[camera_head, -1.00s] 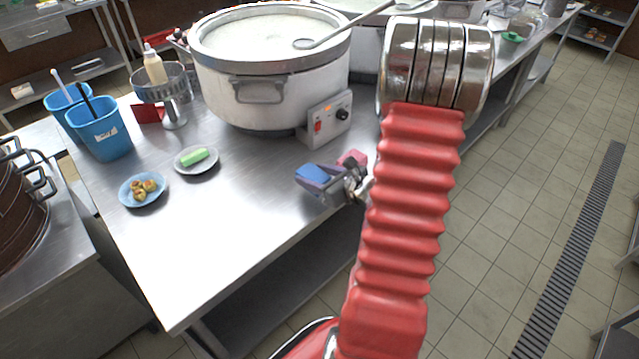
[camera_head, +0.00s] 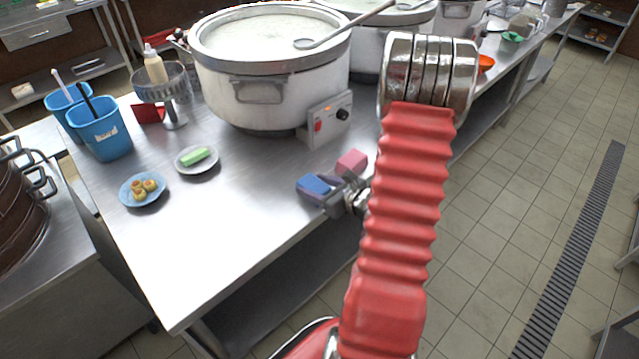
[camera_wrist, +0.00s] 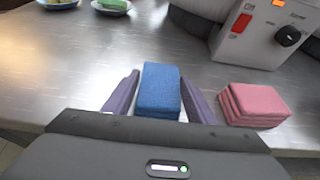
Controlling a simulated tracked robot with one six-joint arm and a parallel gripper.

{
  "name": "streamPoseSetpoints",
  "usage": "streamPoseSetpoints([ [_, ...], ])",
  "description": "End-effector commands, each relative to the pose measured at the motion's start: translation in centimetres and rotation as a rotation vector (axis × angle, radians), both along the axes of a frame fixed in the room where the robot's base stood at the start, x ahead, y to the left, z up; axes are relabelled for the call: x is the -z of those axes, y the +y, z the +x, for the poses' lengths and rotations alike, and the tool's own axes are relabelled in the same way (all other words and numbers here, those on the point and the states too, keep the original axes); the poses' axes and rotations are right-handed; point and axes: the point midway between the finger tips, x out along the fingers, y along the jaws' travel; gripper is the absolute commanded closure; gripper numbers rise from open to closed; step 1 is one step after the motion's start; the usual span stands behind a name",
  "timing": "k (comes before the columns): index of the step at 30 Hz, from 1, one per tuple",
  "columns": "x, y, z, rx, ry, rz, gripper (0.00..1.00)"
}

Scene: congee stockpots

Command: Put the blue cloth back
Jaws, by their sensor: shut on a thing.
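The blue cloth (camera_wrist: 160,90) is a folded block between the two purple fingers of my gripper (camera_wrist: 159,97) in the wrist view. It also shows in the head view (camera_head: 313,185), at the end of my gripper (camera_head: 326,186) near the counter's front edge. My gripper is shut on it. I cannot tell whether the cloth touches the steel counter (camera_head: 235,210). A folded pink cloth (camera_wrist: 252,103) lies on the counter just right of my gripper, and it also shows in the head view (camera_head: 351,161).
A large white stockpot (camera_head: 262,75) with a control box (camera_head: 325,120) stands behind the cloths. A plate with a green block (camera_head: 197,158) and a blue plate of food (camera_head: 143,188) sit left. Blue buckets (camera_head: 100,128) stand at the far left. The front counter is clear.

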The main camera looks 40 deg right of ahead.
Motion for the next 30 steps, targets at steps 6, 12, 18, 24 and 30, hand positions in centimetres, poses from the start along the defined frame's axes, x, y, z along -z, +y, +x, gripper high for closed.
streamPoseSetpoints([
  [6, 0.1, 0.0, 0.0, 0.0, 0.0, 0.0, 0.36],
  [12, 0.1, 0.0, 0.0, 0.0, 0.0, 0.0, 0.3],
  [18, -0.1, 0.0, 0.0, 0.001, 0.0, 0.0, 0.3],
  [24, -0.7, -0.2, -1.3, 0.003, 0.0, 0.0, 0.3],
  [30, -1.7, -0.3, -3.9, 0.004, 0.0, 0.0, 0.3],
])
